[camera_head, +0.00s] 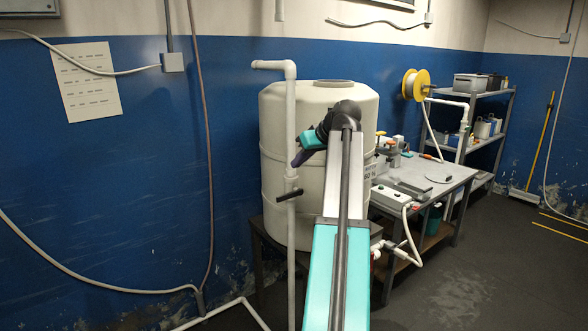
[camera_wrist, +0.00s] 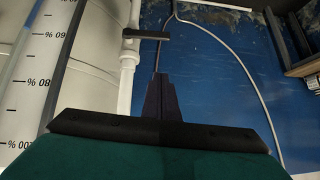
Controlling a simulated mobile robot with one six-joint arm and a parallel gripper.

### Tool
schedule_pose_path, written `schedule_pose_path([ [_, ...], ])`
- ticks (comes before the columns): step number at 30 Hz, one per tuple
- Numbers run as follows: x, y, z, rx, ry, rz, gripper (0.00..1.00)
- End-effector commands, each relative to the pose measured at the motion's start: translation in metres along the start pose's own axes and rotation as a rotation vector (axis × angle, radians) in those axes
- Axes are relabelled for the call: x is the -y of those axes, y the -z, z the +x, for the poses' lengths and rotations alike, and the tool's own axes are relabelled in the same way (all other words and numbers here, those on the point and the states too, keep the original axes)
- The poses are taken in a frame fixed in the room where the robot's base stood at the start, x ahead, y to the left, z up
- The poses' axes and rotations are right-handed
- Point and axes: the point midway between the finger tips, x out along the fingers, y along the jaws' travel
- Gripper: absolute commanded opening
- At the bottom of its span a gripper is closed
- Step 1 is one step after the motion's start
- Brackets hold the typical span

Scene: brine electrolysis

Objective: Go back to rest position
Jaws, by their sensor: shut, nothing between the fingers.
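My gripper (camera_head: 296,162) is in front of the big white tank (camera_head: 279,105), close to the upright white pipe (camera_head: 290,120) on its left side. Its dark fingers point down and left in the head view. In the wrist view my gripper (camera_wrist: 160,78) has its two fingers together with nothing between them. The black valve handle (camera_head: 289,195) sits across the pipe below the fingers. It also shows in the wrist view (camera_wrist: 146,34), beyond the fingertips and apart from them. My arm hides part of the tank's front.
A grey workbench (camera_head: 455,182) with equipment stands right of the tank. White pipes run low near the tank. The floor (camera_head: 470,270) at front right is clear.

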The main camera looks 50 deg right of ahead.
Motion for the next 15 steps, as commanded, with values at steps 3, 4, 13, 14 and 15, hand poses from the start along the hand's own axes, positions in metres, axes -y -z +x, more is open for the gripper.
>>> schedule_pose_path([
  [3, 0.0006, -0.0005, -0.005, 0.001, 0.001, 0.0, 0.0],
  [4, 0.0007, -0.0005, -0.0057, 0.001, 0.001, 0.0, 0.0],
  [13, 0.0013, 0.0, -0.0065, 0.001, 0.002, 0.0, 0.0],
  [14, 0.0013, 0.0, -0.0064, 0.001, 0.002, 0.0, 0.0],
  [15, 0.0014, 0.0001, -0.0064, 0.001, 0.002, 0.0, 0.0],
])
